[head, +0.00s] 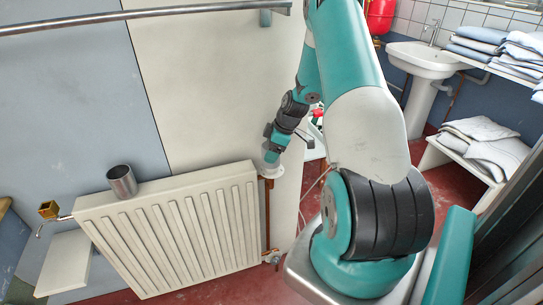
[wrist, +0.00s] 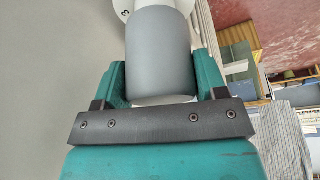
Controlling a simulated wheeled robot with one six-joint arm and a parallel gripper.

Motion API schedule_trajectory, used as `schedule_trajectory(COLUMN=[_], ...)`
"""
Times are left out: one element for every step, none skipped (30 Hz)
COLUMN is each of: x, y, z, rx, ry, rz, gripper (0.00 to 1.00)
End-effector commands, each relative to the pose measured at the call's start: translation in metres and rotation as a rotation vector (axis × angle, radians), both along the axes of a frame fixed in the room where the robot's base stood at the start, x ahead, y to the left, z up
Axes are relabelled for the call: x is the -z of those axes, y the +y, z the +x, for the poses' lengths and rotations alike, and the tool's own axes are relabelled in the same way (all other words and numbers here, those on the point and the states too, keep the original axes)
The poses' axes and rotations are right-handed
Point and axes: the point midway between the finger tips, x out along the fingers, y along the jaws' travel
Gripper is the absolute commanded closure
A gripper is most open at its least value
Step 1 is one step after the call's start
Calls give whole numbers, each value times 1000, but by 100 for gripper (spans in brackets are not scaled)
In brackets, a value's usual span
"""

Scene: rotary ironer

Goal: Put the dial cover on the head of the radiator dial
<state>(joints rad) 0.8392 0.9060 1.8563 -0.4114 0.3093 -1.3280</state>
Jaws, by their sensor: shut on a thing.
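The dial cover (wrist: 159,55) is a plain grey cylinder. In the wrist view it sits between the two teal jaws of my gripper (wrist: 160,78), which is shut on it. The white radiator dial (wrist: 126,10), with a numeral 3 on it, shows just beyond the cover's far end. The cover and dial are close and roughly in line; I cannot tell whether the cover is around the head. In the head view my gripper (head: 272,151) points down at the radiator's upper right corner, directly above the white dial (head: 270,170).
The white radiator (head: 180,230) stands against the wall left of my gripper. A metal cup (head: 121,181) stands on its top left. A brass valve (head: 48,209) is at its far left. A copper pipe (head: 267,215) runs down below the dial. A sink (head: 418,60) and folded linen (head: 485,140) are right.

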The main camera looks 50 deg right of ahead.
Motion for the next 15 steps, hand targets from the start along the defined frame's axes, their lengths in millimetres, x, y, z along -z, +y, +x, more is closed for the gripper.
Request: schedule_trajectory(x=[9, 14, 18, 21, 23, 24, 25, 25, 25, 25, 25, 25, 25, 26, 27], y=[1, 1, 1, 0, 0, 0, 0, 0, 0, 0, 0, 0, 0, 0, 0], z=[0, 0, 0, 0, 0, 0, 0, 0, 0, 0, 0, 0, 0, 0, 0], rx=[0, 0, 0, 1, 1, 1, 1, 1, 1, 1, 1, 1, 1, 1, 1], ry=[3, 4, 3, 2, 2, 1, 1, 1, 0, 0, 1, 1, 1, 1, 1], rz=[4, 4, 4, 2, 2, 1, 1, 1, 0, 0, 1, 1, 1, 1, 1], gripper=[57, 57, 57, 57, 57, 57, 57, 57, 57, 57, 57, 57, 57, 57, 57])
